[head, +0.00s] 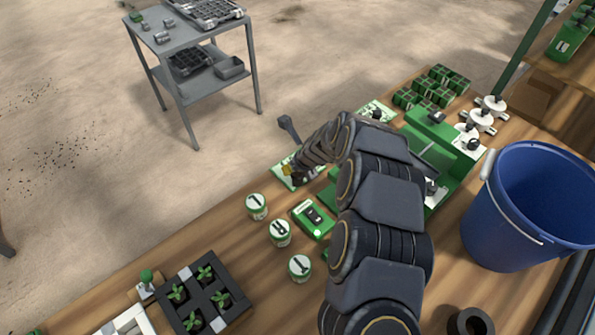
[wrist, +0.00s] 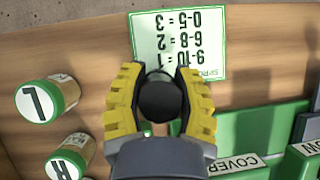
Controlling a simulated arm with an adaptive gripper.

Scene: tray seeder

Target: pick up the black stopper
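A round black stopper (wrist: 160,98) sits between the two yellow fingers of my gripper (wrist: 160,92) in the wrist view. The fingers appear to touch it on both sides. In the head view my gripper (head: 291,171) is over the far edge of the wooden table, by a white and green card (head: 281,180). The stopper cannot be made out there. The card also shows in the wrist view (wrist: 178,24), with printed number ranges, behind the fingertips. The stopper's lower part is hidden.
Several lidded jars (head: 280,232) stand near the gripper, beside a green box (head: 313,218). A black seedling tray (head: 238,290) lies at the front left. A blue bucket (head: 508,235) stands right of my arm. A green machine (head: 465,160) is behind my arm.

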